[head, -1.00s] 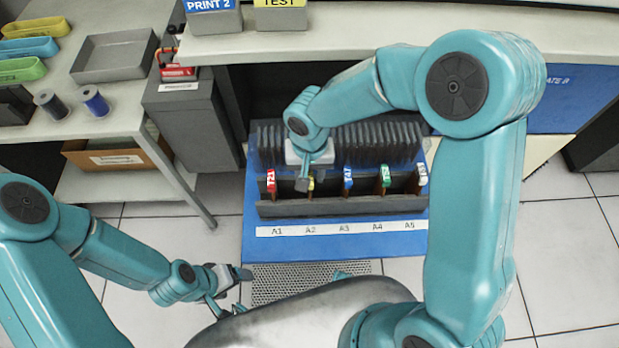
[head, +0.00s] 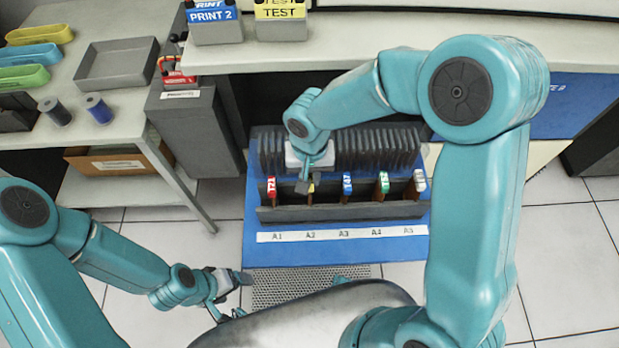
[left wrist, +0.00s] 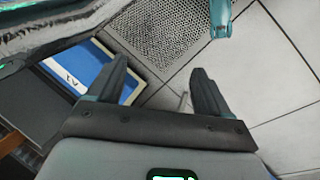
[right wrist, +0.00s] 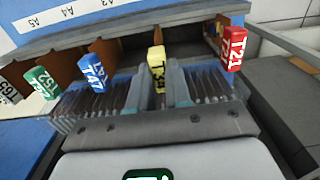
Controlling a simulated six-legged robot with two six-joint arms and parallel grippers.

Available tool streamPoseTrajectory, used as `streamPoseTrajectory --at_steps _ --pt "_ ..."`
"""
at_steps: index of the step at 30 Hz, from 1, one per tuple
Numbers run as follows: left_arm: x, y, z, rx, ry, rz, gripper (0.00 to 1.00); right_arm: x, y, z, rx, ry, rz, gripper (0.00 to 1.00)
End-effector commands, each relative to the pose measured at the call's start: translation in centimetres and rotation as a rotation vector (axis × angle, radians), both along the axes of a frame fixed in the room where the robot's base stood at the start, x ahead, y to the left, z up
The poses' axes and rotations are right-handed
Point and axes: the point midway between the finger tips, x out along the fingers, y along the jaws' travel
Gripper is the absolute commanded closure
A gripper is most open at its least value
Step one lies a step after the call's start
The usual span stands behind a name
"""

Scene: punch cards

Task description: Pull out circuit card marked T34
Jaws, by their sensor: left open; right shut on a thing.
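Five coloured card tabs stand in the dark rack (head: 340,210) above labels A1 to A5. My right gripper (head: 305,187) is over slot A2. In the right wrist view, my right gripper (right wrist: 158,85) is shut on the yellow card (right wrist: 157,56), whose marking is only partly readable. The red card T21 (right wrist: 232,48), blue card T47 (right wrist: 96,78) and green card T52 (right wrist: 43,82) stand beside it, with a white card (right wrist: 8,88) at the left edge. My left gripper (head: 240,277) is open and empty, low in front of the rack; its spread fingers show in the left wrist view (left wrist: 158,72).
The rack stands on a blue base (head: 340,250). A side table (head: 120,120) at left holds a grey tray (head: 117,64) and spools. A metal grating (head: 300,288) lies in front.

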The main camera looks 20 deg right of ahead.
Motion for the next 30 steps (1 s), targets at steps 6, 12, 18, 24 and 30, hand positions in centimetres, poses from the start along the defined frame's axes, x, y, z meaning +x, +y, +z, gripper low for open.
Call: streamPoseTrajectory --at_steps 6,12,18,24,30 --pt "0.0 0.0 0.8 0.0 0.0 0.0 0.2 0.0 0.0 1.2 0.0 -0.002 0.0 1.0" --pt "0.0 0.0 1.4 0.0 0.0 0.0 0.2 0.0 0.0 2.1 0.0 -0.002 -0.001 1.0" --pt "0.0 0.0 2.0 0.0 0.0 0.0 0.2 0.0 0.0 3.0 0.001 -0.001 -0.001 1.0" --pt "0.0 0.0 2.6 0.0 0.0 0.0 0.2 0.0 0.0 3.8 0.001 -0.001 0.0 1.0" --pt "0.0 0.0 3.2 0.0 0.0 0.0 0.2 0.0 0.0 4.7 0.001 -0.001 0.0 1.0"
